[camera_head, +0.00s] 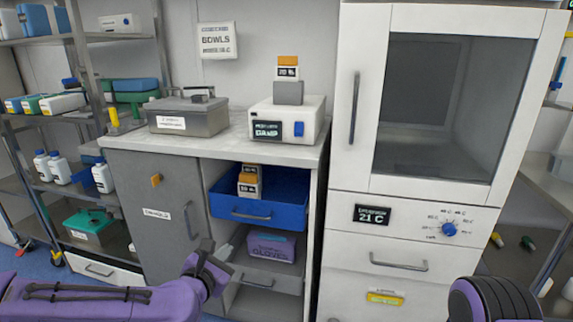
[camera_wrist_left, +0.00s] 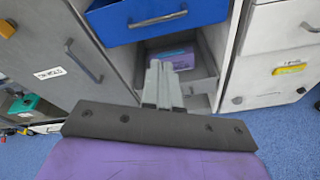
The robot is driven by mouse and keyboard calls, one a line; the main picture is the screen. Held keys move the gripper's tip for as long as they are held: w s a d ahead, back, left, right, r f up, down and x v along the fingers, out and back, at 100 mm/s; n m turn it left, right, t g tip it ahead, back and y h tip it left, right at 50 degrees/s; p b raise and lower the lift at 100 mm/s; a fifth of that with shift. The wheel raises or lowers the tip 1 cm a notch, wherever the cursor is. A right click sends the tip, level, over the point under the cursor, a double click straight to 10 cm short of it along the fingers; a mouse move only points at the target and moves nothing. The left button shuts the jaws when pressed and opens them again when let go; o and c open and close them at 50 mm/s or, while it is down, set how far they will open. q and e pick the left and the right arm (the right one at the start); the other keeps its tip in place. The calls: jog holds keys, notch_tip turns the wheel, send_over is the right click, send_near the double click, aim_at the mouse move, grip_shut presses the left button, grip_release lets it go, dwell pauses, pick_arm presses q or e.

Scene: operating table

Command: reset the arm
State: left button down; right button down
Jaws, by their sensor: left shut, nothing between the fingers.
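My left arm (camera_head: 95,300), purple, comes in from the lower left of the head view. My left gripper (camera_wrist_left: 162,75) is shut and empty. In the wrist view its grey fingers are together in front of the open blue drawer (camera_wrist_left: 150,20) and the lower shelf opening. In the head view the wrist end is low in front of the grey cabinet, below and left of the blue drawer. Only a dark, rounded part of my right arm (camera_head: 492,298) shows at the lower right; its gripper is out of view.
The blue drawer (camera_head: 268,213) is pulled out and holds small labelled boxes (camera_head: 249,182). A metal box (camera_head: 187,117) and a white device (camera_head: 286,119) stand on the counter. A tall white cabinet (camera_head: 424,187) is at the right.

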pick_arm(q)
jog(key=s+d+f+m+g, duration=0.1)
jog(key=s+f+m+g, duration=0.1)
jog(key=s+f+m, duration=0.35)
jog(key=s+d+f+m+g, duration=0.1)
jog(key=s+f+m+g, duration=0.15)
jog(key=f, duration=0.65)
jog(key=s+a+f+m+g+y, duration=0.4)
jog(key=s+f+m, duration=0.5)
jog(key=s+f, duration=0.45)
jog(key=s+a+f+m+g+y, duration=0.1)
jog(key=s+a+f+m+g, duration=0.15)
jog(key=s+a, duration=0.35)
jog(key=s+a+f+m+g+y, duration=0.1)
jog(key=s+a+f+m, duration=0.2)
jog(key=s, duration=0.5)
notch_tip(320, 180, up, 18)
jog(key=a+p, duration=0.1)
jog(key=p, duration=1.6)
jog(key=shift+s+r, duration=0.15)
jog(key=shift+s, duration=0.1)
jog(key=shift+s, duration=0.15)
